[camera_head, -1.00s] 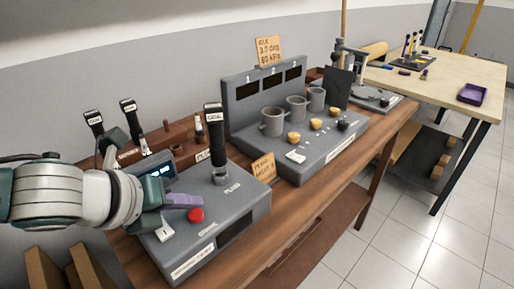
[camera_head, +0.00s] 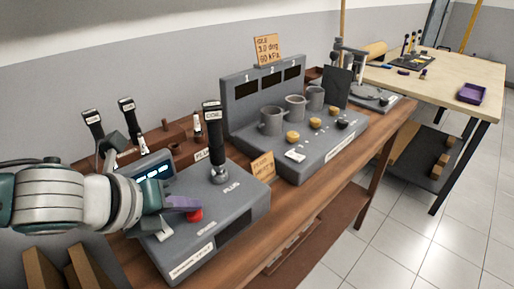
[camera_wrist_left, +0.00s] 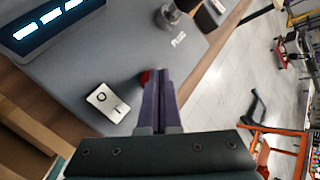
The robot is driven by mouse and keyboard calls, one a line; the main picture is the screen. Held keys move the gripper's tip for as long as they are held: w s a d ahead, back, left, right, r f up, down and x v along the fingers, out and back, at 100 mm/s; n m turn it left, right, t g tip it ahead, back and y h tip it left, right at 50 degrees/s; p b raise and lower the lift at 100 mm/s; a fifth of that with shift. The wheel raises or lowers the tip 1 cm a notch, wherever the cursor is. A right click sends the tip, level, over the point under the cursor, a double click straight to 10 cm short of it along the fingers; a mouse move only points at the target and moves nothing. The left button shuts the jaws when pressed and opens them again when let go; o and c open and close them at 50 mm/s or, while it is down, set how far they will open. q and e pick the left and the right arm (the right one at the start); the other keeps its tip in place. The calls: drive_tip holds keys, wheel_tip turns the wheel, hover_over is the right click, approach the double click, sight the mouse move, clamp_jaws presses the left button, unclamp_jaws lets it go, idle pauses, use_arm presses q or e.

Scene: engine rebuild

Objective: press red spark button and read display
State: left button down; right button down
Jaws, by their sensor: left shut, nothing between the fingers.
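The grey spark tester (camera_head: 222,207) stands on the wooden bench with a black coil (camera_head: 214,135) upright on it. Its red button (camera_head: 194,216) is on the top face, partly covered by my left gripper (camera_head: 198,203). The purple fingers are shut and empty, with their tips at the button; I cannot tell whether they touch it. In the left wrist view a sliver of the red button (camera_wrist_left: 145,76) shows beside the fingers (camera_wrist_left: 165,72). The tester's display (camera_head: 154,172) is lit with several pale bright blocks, also in the left wrist view (camera_wrist_left: 50,20); no digits are readable. My right gripper is not in view.
A white rocker switch (camera_wrist_left: 107,102) marked O and I is left of the fingers. Black coils (camera_head: 93,124) stand in a wooden rack behind the tester. A grey console (camera_head: 315,150) with cups and knobs stands to the right. A small card (camera_head: 262,166) sits between them.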

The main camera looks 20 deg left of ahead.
sight(191, 218)
use_arm(q)
drive_tip(key=shift+f+b, duration=0.35)
drive_tip(key=shift+f, duration=0.1)
idle(0.6)
drive_tip(key=shift+r, duration=0.1)
drive_tip(key=shift+r+p, duration=0.85)
drive_tip(key=shift+p, duration=0.2)
wheel_tip(191, 218, up, 5)
drive_tip(key=p, duration=0.5)
idle(0.5)
